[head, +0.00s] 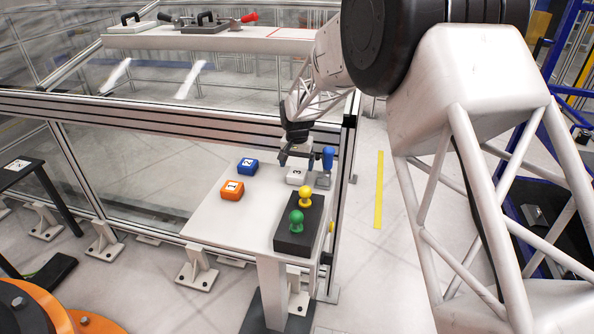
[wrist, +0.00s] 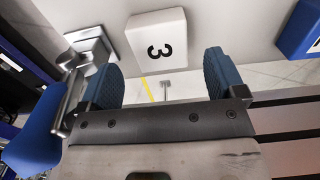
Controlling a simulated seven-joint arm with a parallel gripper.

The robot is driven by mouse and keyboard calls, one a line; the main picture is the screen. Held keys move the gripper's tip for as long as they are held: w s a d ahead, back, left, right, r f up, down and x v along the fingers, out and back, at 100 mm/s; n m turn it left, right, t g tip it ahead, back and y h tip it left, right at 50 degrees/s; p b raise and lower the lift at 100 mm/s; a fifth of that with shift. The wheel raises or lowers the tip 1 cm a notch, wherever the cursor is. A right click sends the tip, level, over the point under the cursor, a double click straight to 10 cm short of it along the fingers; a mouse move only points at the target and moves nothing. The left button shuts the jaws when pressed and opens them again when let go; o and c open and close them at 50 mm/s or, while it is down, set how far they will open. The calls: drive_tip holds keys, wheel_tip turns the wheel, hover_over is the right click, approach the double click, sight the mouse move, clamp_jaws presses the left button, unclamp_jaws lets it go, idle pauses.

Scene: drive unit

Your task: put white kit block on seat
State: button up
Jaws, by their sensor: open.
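The white kit block (head: 296,176), marked 3, stands on the white table (head: 205,222). It also shows in the wrist view (wrist: 150,42), upper middle, just beyond the space between my fingers. My gripper (head: 297,158) is above the block, close to it, with its blue-padded fingers (wrist: 160,80) apart and nothing held. Whether a finger touches the block cannot be told. I cannot tell for certain which surface is the seat.
A blue-handled metal fixture (head: 328,158) stands right beside the block. A blue block (head: 248,166) and an orange block (head: 232,190) lie to the left. A dark base (head: 290,240) with green and yellow knobs is in front. The table's front left is clear.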

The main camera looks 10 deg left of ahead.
sight(298, 172)
wheel_tip(298, 172, up, 8)
idle(0.5)
idle(0.5)
drive_tip(key=s+d+r+t, duration=0.1)
drive_tip(key=s+d+r, duration=0.7)
drive_tip(key=d+r, duration=0.3)
drive_tip(key=s+d+r+t, duration=0.1)
drive_tip(key=s+d+r, duration=0.85)
drive_tip(key=d, duration=0.25)
drive_tip(key=s+d+t, duration=0.1)
drive_tip(key=s+d, duration=0.5)
drive_tip(key=s, duration=0.5)
drive_tip(key=s+d+r+t, duration=0.1)
drive_tip(key=s+d, duration=0.4)
drive_tip(key=s, duration=0.5)
drive_tip(key=s+d+t, duration=0.2)
drive_tip(key=s+d, duration=0.4)
drive_tip(key=s, duration=0.5)
wheel_tip(298, 172, down, 9)
drive_tip(key=w+g, duration=0.1)
drive_tip(key=g, duration=0.2)
drive_tip(key=shift+w+d+f, duration=0.15)
drive_tip(key=shift+w+d, duration=0.05)
drive_tip(key=shift+w, duration=0.05)
